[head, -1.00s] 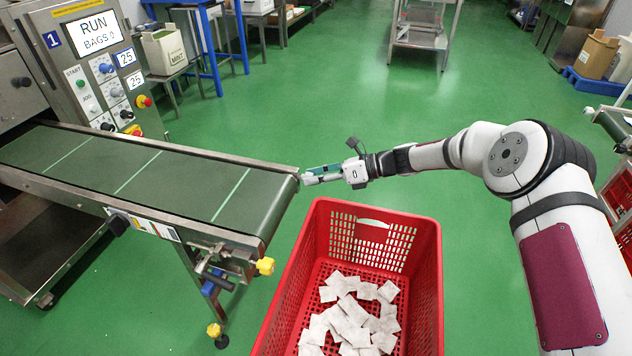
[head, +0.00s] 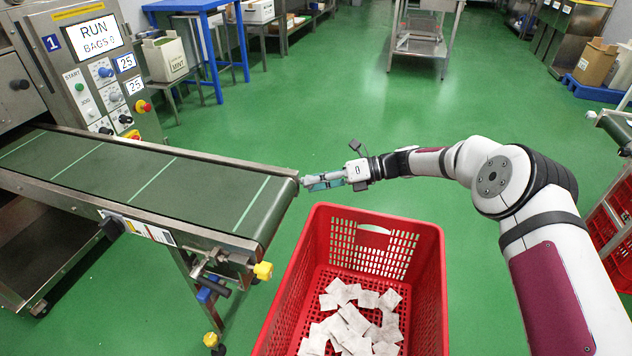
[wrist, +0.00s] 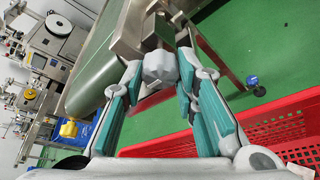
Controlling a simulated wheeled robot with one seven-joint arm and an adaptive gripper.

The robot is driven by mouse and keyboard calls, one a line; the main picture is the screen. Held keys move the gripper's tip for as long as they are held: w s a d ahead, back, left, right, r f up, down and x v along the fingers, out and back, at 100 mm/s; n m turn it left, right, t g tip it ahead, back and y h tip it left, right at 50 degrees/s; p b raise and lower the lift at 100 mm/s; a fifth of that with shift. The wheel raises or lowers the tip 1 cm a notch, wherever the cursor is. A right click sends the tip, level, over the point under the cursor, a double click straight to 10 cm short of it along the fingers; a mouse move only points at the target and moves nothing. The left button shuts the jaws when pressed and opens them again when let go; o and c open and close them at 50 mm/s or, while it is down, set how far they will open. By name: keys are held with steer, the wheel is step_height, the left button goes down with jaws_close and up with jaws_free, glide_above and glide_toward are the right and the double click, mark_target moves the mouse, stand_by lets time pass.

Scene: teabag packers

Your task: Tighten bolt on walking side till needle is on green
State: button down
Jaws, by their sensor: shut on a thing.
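The grey bolt head (wrist: 159,68) is at the far end corner of the green conveyor belt (head: 205,190), on the side away from the head camera. My gripper (wrist: 160,74) is shut on it, with a teal-padded finger on each side.
A red crate (head: 436,262) holding several white teabags stands below the belt's end. A control panel (head: 104,88) reading RUN stands at the left. Green floor (head: 330,95) is clear behind my arm.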

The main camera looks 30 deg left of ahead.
steer(key=c, duration=1.3)
jaws_free()
steer(key=shift+d, duration=0.1)
steer(key=v, duration=1.2)
